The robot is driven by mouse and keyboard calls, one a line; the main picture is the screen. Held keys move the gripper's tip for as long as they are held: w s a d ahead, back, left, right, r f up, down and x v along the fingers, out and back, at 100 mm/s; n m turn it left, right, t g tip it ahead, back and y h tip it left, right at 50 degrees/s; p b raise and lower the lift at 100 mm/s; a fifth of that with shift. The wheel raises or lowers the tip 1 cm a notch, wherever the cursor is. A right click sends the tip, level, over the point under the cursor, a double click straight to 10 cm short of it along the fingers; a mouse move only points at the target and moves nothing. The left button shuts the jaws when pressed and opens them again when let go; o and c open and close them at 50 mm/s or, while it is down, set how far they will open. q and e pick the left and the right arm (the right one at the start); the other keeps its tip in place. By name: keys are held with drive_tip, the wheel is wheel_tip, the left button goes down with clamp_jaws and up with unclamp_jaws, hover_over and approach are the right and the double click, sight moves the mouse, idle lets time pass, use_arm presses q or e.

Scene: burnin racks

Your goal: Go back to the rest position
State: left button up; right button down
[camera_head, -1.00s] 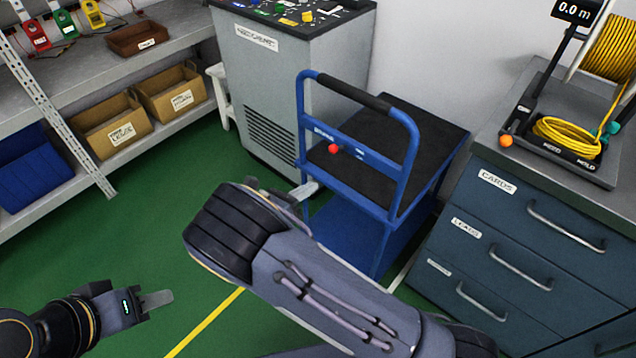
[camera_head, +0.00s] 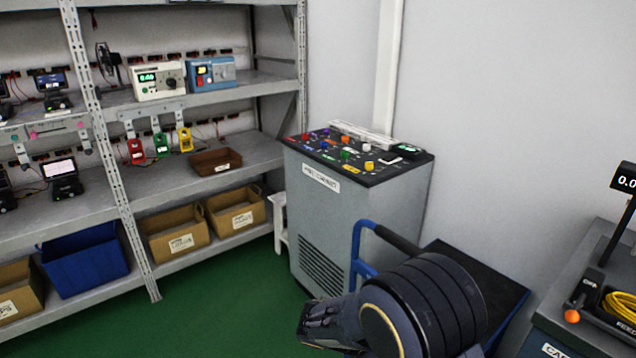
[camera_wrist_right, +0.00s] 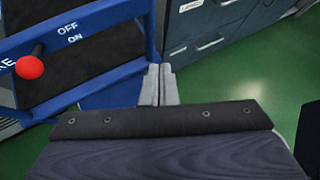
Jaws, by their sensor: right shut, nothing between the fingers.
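My right gripper (camera_wrist_right: 160,86) shows in the wrist view with its two grey fingers together and nothing between them. In that view its fingertips lie in front of the blue trolley (camera_wrist_right: 120,95), close to its corner post; I cannot tell whether they touch it. In the head view my right arm rises at the lower middle and covers part of the trolley, whose blue handle (camera_head: 362,245) shows behind it. The right fingertips cannot be made out there. My left gripper is in neither current view.
A red knob (camera_wrist_right: 29,67) with OFF/ON marks sits on the trolley. A grey cabinet (camera_head: 345,225) with coloured knobs stands behind it. Shelves (camera_head: 110,200) with bins are at left, a drawer unit (camera_head: 555,335) at right. Green floor (camera_head: 225,310) is clear at lower left.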

drive_tip(key=s+d+r+m+t+y+p, duration=0.2)
drive_tip(key=s+r+m+y+p, duration=0.2)
drive_tip(key=s+r+m+y, duration=0.3)
drive_tip(key=s+d+r+m+t+y+p, duration=0.1)
drive_tip(key=s+r+m+y+p, duration=0.3)
drive_tip(key=s+r+m, duration=0.9)
drive_tip(key=s+m+t+y, duration=0.1)
drive_tip(key=m+y, duration=0.1)
drive_tip(key=y, duration=0.1)
drive_tip(key=shift+s+d+m+y, duration=0.2)
drive_tip(key=shift+d+m+y, duration=0.2)
